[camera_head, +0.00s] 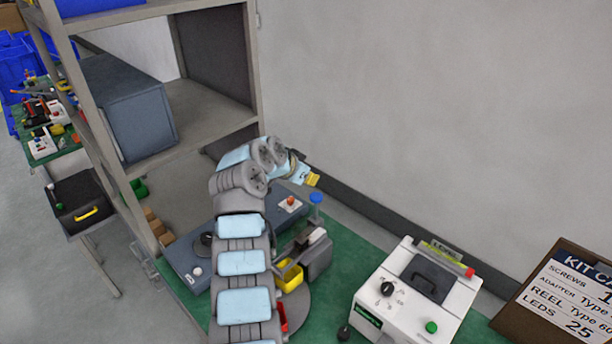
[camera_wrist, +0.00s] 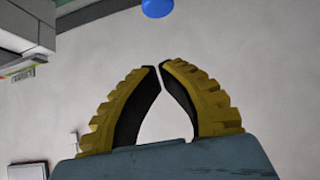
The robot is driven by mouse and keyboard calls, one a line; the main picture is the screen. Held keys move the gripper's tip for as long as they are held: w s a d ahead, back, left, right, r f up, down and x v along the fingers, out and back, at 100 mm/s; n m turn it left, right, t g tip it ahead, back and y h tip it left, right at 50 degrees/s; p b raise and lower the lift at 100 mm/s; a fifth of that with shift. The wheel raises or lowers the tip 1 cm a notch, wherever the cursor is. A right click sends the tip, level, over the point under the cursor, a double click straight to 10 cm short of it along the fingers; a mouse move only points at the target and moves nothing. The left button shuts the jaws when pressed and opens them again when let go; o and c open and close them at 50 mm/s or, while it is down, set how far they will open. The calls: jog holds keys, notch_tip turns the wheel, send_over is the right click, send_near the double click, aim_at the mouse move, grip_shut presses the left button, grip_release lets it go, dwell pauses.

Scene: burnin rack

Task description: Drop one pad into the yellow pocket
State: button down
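A yellow open-topped pocket (camera_head: 289,277) sits on the bench in the head view, just right of my arm. My gripper (camera_head: 313,180) is well above and beyond it, near the back wall. In the wrist view my gripper (camera_wrist: 160,65) has its two yellow fingers bowed, with their tips almost touching. Nothing shows between them. I cannot make out a pad in either view. My arm hides part of the bench around the pocket.
A red bin (camera_head: 283,318) is partly hidden by my arm. A blue round top (camera_head: 316,197) stands close below my gripper and shows in the wrist view (camera_wrist: 157,8). A white machine (camera_head: 417,292) stands right, a grey shelf rack (camera_head: 215,110) left. Green bench between is partly clear.

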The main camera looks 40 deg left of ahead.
aim_at(318, 198)
jog(key=x, duration=0.4)
jog(key=shift+w, duration=0.15)
jog(key=shift+w+f, duration=0.4)
jog(key=shift+f, duration=2.25)
jog(key=shift+f, duration=0.1)
